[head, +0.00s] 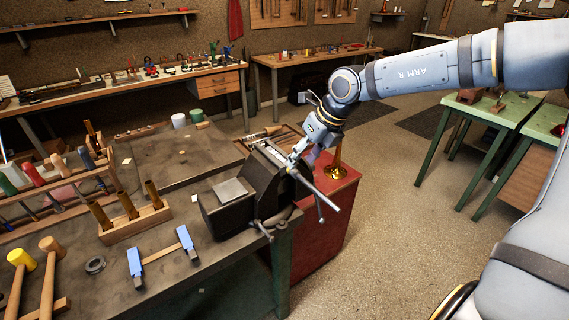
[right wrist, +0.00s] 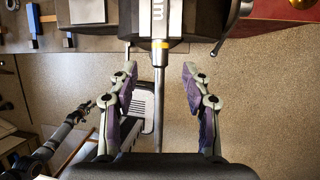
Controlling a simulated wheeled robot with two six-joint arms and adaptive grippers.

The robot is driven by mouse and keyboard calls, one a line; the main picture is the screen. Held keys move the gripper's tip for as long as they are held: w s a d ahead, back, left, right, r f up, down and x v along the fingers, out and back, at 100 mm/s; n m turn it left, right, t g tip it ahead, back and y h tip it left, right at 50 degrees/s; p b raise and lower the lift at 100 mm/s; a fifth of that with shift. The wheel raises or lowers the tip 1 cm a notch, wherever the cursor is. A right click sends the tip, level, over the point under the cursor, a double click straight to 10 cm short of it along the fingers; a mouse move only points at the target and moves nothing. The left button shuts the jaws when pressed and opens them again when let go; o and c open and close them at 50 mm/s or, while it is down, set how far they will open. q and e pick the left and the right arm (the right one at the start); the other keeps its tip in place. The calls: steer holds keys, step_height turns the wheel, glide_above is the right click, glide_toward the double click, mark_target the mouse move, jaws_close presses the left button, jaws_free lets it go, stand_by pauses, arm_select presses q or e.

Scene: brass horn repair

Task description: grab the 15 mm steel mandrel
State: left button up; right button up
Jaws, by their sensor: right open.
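The digits are not readable. It projects from the dark bench vise (head: 240,204). My right gripper (right wrist: 158,72) is open, with one finger on each side of the rod and a visible gap on both sides. In the head view my right gripper (head: 297,157) is at the vise's far side, partly hiding what is there. A dark jointed arm, seemingly my left one, shows low in the wrist view; its gripper is unclear.
A steel bar (head: 318,191) sticks out from the vise over a red cabinet (head: 330,215). Blue-ended jaw pieces (head: 135,265), mallets (head: 47,265) and a wooden rack with brass tubes (head: 137,225) occupy the near bench. Open floor lies to the right.

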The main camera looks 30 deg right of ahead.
mark_target(296, 170)
steer(key=p+x, duration=0.1)
steer(key=x, duration=0.2)
steer(key=shift+w+a+f+p, duration=0.1)
steer(key=shift+w+f+p, duration=0.2)
steer(key=shift+p, duration=0.05)
steer(key=shift+w+a+f, duration=0.1)
steer(key=shift+w+f, duration=0.2)
steer(key=shift+f, duration=0.15)
steer(key=shift+s+r, duration=0.1)
steer(key=shift+s, duration=0.05)
steer(key=shift+c, duration=0.3)
steer(key=shift+c, duration=1.2)
jaws_close()
